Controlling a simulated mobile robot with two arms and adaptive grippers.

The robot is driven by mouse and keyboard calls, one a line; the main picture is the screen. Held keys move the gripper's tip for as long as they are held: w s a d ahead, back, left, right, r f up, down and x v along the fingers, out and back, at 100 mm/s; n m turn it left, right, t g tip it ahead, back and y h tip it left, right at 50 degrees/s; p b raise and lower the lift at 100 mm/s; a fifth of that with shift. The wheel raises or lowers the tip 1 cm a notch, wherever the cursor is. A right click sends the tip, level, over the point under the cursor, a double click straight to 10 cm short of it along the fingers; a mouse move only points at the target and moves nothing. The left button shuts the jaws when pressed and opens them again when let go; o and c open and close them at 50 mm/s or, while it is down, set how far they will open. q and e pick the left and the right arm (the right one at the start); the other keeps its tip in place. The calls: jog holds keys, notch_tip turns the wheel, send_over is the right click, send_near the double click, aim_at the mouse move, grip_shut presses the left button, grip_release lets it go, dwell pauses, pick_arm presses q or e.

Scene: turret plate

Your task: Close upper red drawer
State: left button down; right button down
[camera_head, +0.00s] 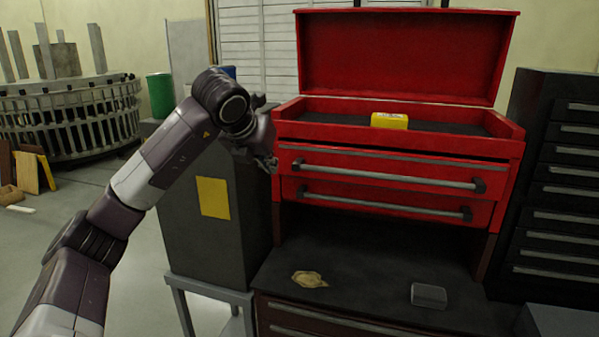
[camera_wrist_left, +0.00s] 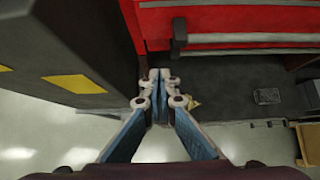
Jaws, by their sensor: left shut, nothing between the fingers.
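The red tool chest (camera_head: 408,55) stands with its lid raised. Its upper red drawer (camera_head: 340,161) has a long grey handle and seems to stick out slightly past the lower red drawer (camera_head: 340,207); the exact gap is hard to tell. In the left wrist view a red drawer front (camera_wrist_left: 240,20) with its handle (camera_wrist_left: 245,38) shows at the top. My left gripper (camera_head: 270,163) is at the left end of the upper drawer, near the handle's left mount. In the wrist view its fingers (camera_wrist_left: 160,78) are shut and empty. I cannot tell whether they touch the drawer. My right gripper is out of view.
A dark cabinet with a yellow label (camera_head: 213,198) stands close to the chest's left. A yellow box (camera_head: 389,121) sits in the chest's top. A tan rag (camera_head: 309,279) and a grey box (camera_head: 428,295) lie on the dark worktop below. A dark drawer cabinet (camera_head: 565,180) stands right.

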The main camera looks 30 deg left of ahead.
pick_arm(q)
jog(key=w+r+p+x, duration=0.2)
jog(key=p+x, duration=0.3)
jog(key=x, duration=0.6)
jog(key=shift+a+f, duration=0.2)
jog(key=shift+a, duration=0.1)
jog(key=shift+w, duration=0.15)
